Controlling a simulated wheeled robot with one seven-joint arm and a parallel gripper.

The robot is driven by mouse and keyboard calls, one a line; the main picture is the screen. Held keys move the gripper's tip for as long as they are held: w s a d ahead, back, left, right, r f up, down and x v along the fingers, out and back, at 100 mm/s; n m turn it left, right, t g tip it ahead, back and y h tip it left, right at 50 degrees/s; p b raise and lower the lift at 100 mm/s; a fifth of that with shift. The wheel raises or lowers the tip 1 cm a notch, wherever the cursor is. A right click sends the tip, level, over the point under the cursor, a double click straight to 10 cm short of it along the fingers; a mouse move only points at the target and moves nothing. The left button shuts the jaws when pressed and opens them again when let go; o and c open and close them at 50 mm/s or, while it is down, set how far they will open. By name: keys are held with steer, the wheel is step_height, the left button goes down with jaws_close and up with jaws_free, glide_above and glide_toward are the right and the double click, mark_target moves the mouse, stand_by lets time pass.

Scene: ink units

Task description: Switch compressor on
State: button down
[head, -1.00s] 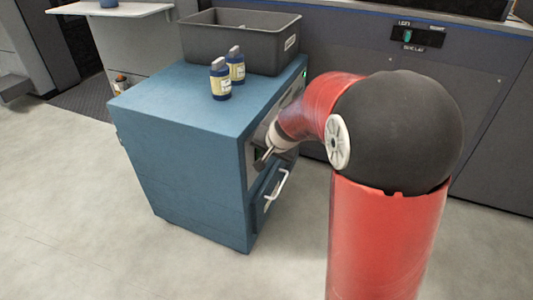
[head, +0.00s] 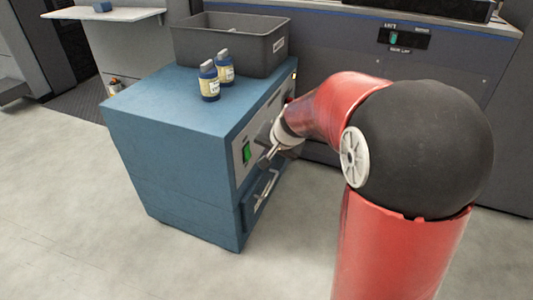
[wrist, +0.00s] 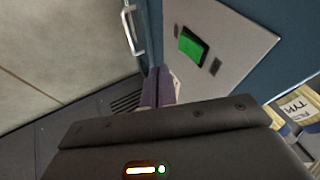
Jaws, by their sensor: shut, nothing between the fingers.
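The compressor appears to be the blue cabinet (head: 175,150), with a grey control panel on its front face. A green rocker switch (head: 246,152) is on the panel. It also shows bright green in the wrist view (wrist: 192,46). My gripper (head: 266,158) is in front of the panel, just right of the switch in the head view. Its fingers (wrist: 158,86) are together and empty, beside the switch and apart from it in the wrist view. My arm and wrist hide part of the panel.
A grey bin (head: 232,46) and two blue bottles with cream labels (head: 209,80) stand on the cabinet top. A drawer handle (head: 266,188) juts out below the panel. A dark machine (head: 355,70) stands behind.

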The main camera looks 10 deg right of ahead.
steer(key=p+v, duration=0.1)
steer(key=v, duration=0.6)
steer(key=shift+s, duration=0.15)
